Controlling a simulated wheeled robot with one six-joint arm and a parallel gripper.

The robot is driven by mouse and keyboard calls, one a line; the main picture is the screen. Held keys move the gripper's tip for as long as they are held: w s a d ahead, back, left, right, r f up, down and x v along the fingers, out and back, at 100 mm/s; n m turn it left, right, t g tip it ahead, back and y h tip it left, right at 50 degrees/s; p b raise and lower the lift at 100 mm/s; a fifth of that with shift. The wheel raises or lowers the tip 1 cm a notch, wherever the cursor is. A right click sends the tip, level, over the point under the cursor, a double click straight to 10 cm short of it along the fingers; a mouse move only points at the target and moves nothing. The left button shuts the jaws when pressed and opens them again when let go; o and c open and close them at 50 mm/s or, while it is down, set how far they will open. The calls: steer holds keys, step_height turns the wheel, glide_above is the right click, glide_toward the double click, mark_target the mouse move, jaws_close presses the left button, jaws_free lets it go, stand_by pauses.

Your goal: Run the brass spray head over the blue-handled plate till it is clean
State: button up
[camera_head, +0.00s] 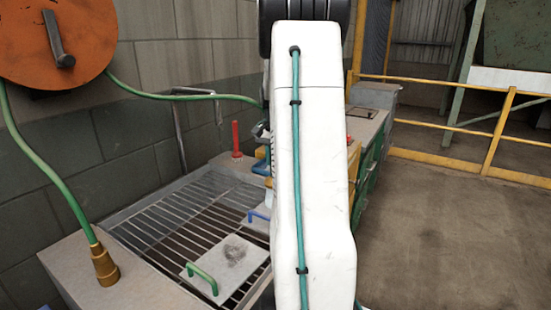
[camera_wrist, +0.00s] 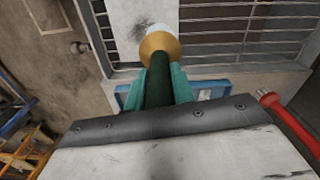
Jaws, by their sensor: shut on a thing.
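In the wrist view, my gripper (camera_wrist: 157,88) has its teal jaws shut on the dark green grip of the brass spray head (camera_wrist: 159,46). The brass end points away over a pale grey plate (camera_wrist: 128,22); a whitish patch shows at its tip, and I cannot tell if it is spray. In the head view, the plate with the blue handle (camera_head: 259,215) lies on the grating, largely hidden behind my white arm. Its dirt is not visible there. My gripper and the spray head are also hidden in that view.
A green-handled plate (camera_head: 226,262) with a dark smudge lies on the grating (camera_head: 165,225). An orange hose reel (camera_head: 57,40) hangs at left, with a brass fitting (camera_head: 104,265) below. A red upright piece (camera_head: 236,139) stands at the back. Yellow railings (camera_head: 495,135) border the open floor at right.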

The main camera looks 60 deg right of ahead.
steer(key=shift+a, duration=2.5)
steer(key=shift+s, duration=0.1)
steer(key=shift+s, duration=1.5)
steer(key=d, duration=0.7)
steer(key=shift+d, duration=0.4)
stand_by(1.0)
steer(key=shift+s, duration=0.2)
stand_by(0.7)
steer(key=shift+s, duration=1.4)
